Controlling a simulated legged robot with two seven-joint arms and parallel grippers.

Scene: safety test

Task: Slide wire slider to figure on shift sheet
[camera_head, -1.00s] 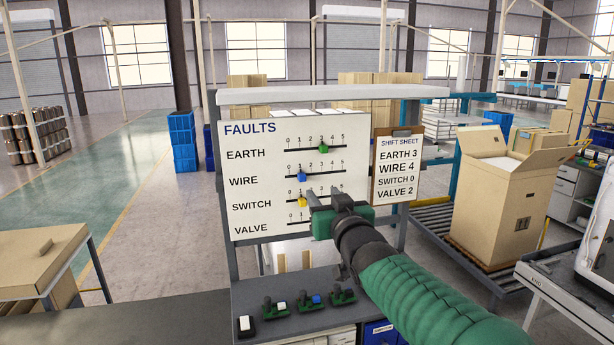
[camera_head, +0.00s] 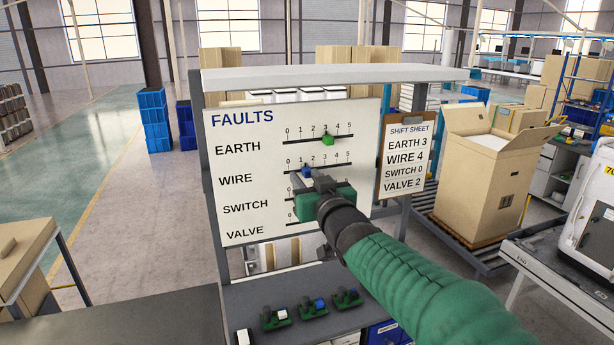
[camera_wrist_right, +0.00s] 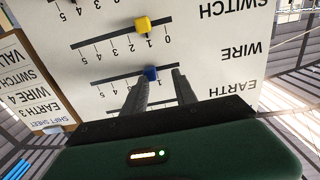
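The blue wire slider (camera_head: 306,171) sits on the WIRE track near 1 on the white FAULTS board (camera_head: 240,180); it also shows in the wrist view (camera_wrist_right: 151,73). The shift sheet (camera_head: 405,155), clipped right of the board, reads WIRE 4. My right gripper (camera_head: 315,180) is at the board, just below the blue slider in the head view. In the wrist view its two fingers (camera_wrist_right: 158,78) are apart, with the blue slider between their tips; I cannot tell whether they touch it. The gripper hides part of the SWITCH and VALVE tracks. My left gripper is out of view.
The green EARTH slider (camera_head: 328,140) stands near 3, above the WIRE track. The yellow SWITCH slider (camera_wrist_right: 142,25) shows in the wrist view. A grey shelf (camera_head: 330,76) overhangs the board.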

